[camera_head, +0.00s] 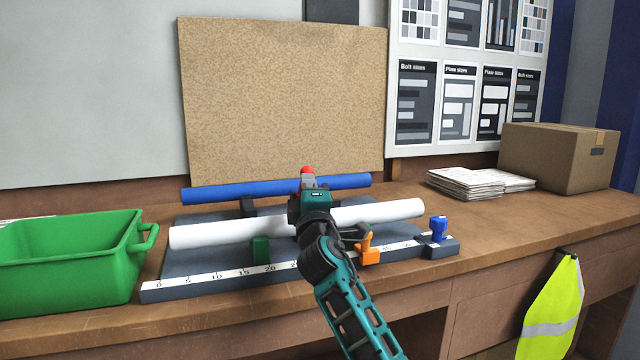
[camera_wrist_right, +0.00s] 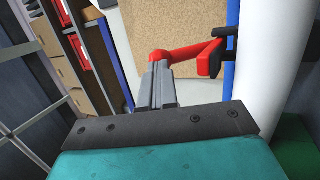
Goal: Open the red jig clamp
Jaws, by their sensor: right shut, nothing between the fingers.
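The red jig clamp shows in the right wrist view (camera_wrist_right: 190,54) as a red lever running sideways to a dark mount beside the white pipe. In the head view only a bit of its red (camera_head: 306,170) shows above my gripper. My right gripper (camera_head: 308,181) is over the jig, beyond the white pipe (camera_head: 380,214). In the right wrist view its grey fingers (camera_wrist_right: 158,72) are together and empty. Their tips are at the lever's free end; I cannot tell whether they touch. My gripper and arm hide most of the clamp in the head view. My left gripper is not in view.
The jig base (camera_head: 215,276) carries a ruler, a green block (camera_head: 261,250), an orange clamp (camera_head: 367,250) and a blue clamp (camera_head: 438,229). A blue pipe (camera_head: 235,192) lies behind. A green bin (camera_head: 70,265) stands left; papers (camera_head: 470,182) and a cardboard box (camera_head: 555,158) are right.

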